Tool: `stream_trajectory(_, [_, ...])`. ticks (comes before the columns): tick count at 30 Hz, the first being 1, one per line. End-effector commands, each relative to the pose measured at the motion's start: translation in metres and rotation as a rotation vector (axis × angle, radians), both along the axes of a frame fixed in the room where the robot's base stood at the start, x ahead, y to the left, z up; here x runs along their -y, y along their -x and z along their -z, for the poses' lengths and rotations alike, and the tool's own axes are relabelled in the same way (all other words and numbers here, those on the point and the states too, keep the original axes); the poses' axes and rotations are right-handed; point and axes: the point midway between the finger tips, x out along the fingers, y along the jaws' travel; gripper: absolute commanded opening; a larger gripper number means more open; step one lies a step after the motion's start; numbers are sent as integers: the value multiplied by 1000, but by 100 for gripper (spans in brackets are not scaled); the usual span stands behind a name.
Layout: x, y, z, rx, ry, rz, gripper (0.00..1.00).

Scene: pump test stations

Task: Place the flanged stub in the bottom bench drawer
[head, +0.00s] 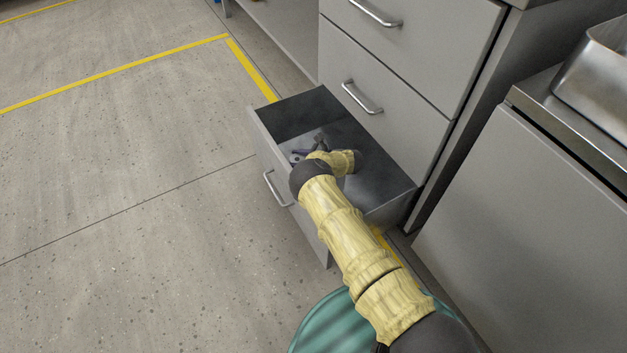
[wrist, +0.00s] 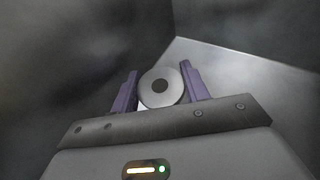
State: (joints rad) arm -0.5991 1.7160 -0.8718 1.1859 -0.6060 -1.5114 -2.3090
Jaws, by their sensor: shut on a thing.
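The bottom bench drawer (head: 388,211) is pulled open, and my arm reaches down into it. My gripper (wrist: 160,88) is shut on the flanged stub (wrist: 149,93), which shows in the wrist view as a round, light grey metal face with a dark centre hole between two purple fingers. In the head view my gripper (head: 302,154) is small, inside the drawer and towards its front panel. Grey drawer walls surround the gripper in the wrist view. I cannot tell whether the stub touches the drawer floor.
Two shut drawers with bar handles (head: 362,98) stand above the open one. A grey cabinet (head: 530,200) with a metal basin (head: 597,75) on top stands to the right. The floor (head: 120,200) on the left is clear, with yellow lines (head: 120,73).

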Motion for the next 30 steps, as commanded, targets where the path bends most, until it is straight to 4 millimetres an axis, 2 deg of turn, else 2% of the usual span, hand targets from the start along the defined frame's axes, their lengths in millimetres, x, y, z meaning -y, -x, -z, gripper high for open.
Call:
stream_trajectory(12, [36, 39, 1, 0, -1, 0, 15])
stream_trajectory(24, [39, 42, 0, 0, -1, 0, 15])
stream_trajectory(30, [54, 57, 3, 0, 1, 3, 15])
